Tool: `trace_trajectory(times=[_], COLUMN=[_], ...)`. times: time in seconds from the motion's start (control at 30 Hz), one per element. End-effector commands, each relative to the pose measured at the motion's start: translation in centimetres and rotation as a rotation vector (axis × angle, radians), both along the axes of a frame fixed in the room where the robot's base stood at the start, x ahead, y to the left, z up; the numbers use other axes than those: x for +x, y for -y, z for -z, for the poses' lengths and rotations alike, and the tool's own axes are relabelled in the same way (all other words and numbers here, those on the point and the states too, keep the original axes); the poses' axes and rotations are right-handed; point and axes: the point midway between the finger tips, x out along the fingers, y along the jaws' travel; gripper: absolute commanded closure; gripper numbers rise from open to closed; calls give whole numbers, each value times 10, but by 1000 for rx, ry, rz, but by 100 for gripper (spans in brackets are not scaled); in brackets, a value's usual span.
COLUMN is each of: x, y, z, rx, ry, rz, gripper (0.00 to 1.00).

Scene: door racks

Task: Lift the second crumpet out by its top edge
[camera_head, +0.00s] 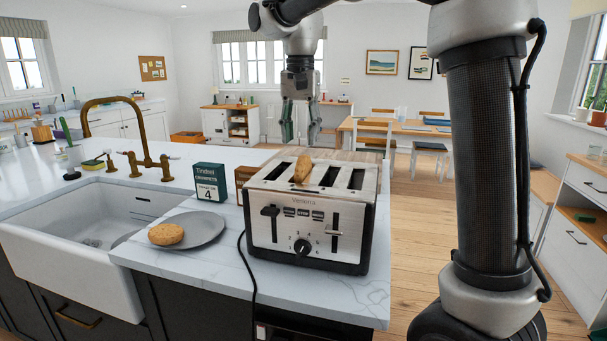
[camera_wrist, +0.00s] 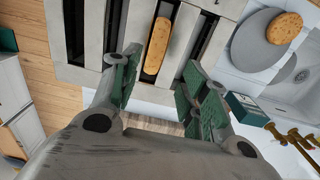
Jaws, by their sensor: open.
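A golden-brown crumpet (camera_head: 302,168) stands on edge in the second slot from the left of the steel four-slot toaster (camera_head: 270,233), its top edge above the slot. The wrist view shows the same crumpet (camera_wrist: 158,45) as a narrow strip in its slot. Another crumpet (camera_head: 166,234) lies flat on a grey plate (camera_head: 205,229) left of the toaster; it shows top right in the wrist view (camera_wrist: 284,28). My gripper (camera_head: 301,138) is open and empty, pointing down above the toaster's far side. In the wrist view, its green-padded fingers (camera_wrist: 160,72) straddle the crumpet's line, apart from it.
A green crumpet box (camera_head: 210,182) marked 4 stands behind the plate. A white sink (camera_head: 85,240) with a brass tap (camera_head: 140,160) is at the left. The toaster's cord (camera_head: 246,262) hangs over the counter's front edge. The other toaster slots look empty.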

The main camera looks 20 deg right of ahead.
Motion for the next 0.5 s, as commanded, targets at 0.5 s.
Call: trace_trajectory(times=[0.5], x=[-7], y=[6], z=[63], rx=[1], ry=[2], rz=[-1], gripper=[55])
